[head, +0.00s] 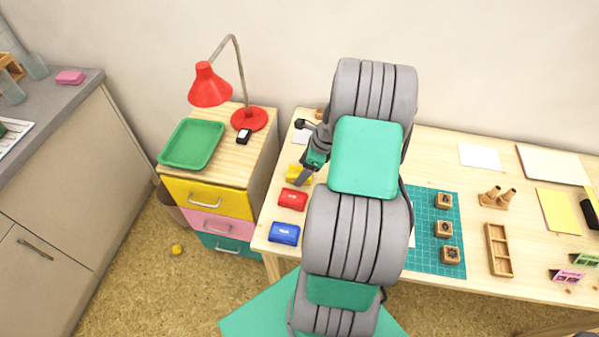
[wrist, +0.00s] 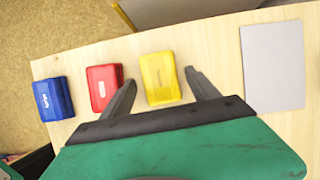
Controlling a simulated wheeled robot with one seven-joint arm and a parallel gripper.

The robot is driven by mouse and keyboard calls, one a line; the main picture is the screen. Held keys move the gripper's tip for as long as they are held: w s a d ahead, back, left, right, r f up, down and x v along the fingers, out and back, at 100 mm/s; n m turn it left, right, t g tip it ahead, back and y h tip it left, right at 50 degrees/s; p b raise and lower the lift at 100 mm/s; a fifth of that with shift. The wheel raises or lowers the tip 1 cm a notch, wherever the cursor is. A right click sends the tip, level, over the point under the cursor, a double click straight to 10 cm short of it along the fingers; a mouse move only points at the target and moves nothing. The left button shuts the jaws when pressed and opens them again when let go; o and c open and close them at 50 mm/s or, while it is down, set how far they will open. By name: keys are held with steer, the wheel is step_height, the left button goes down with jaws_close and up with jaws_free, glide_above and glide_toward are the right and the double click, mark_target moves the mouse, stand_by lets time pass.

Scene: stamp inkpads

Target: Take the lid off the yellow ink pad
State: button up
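The yellow ink pad (wrist: 160,76) lies on the wooden table with its yellow lid on top. In the wrist view it sits between the spread fingers of my gripper (wrist: 162,88), with a gap on each side; the fingers do not appear to touch it. In the head view the yellow ink pad (head: 297,173) is partly hidden by my gripper (head: 305,172). My gripper is open and empty. How high it is above the pad is hard to tell.
A red ink pad (wrist: 104,86) is close beside the left finger, and a blue ink pad (wrist: 53,98) is farther left. A grey-white sheet (wrist: 273,66) lies to the right. A red lamp (head: 210,88) and green tray (head: 192,144) stand on the drawer cabinet.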

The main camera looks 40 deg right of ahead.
steer(key=c, duration=1.3)
steer(key=shift+r, duration=0.1)
